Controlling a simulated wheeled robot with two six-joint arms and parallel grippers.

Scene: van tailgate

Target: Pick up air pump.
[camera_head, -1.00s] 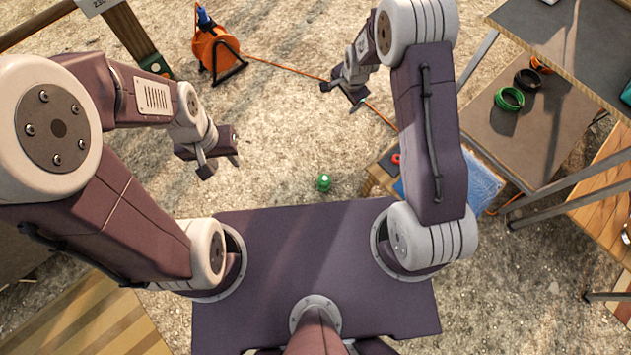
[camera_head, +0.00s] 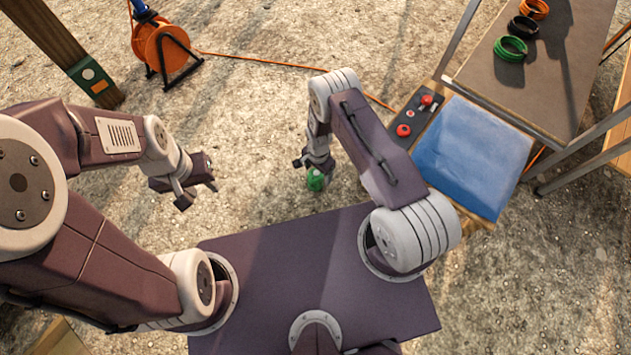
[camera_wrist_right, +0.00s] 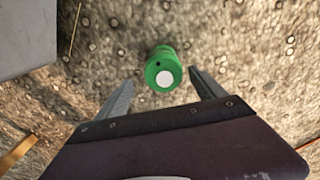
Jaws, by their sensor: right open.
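A small green cylinder (camera_head: 317,180) with a white round top stands on the gravel in front of my base. I take it for the air pump, but cannot be sure. In the right wrist view the green cylinder (camera_wrist_right: 163,70) lies between and slightly beyond the fingertips, with a gap on each side. My right gripper (camera_head: 314,164) is open and empty just over it; it also shows in the right wrist view (camera_wrist_right: 161,77). The gripper hides part of the cylinder in the head view. My left gripper (camera_head: 198,193) is open and empty over the gravel to the left.
A bin with a blue sheet (camera_head: 473,155) and a panel with red knobs (camera_head: 404,130) stand right of my right arm. A shelf (camera_head: 545,80) holds green, black and orange rings (camera_head: 510,48). An orange cable reel (camera_head: 163,50) trails a cord across the gravel. Gravel between the grippers is clear.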

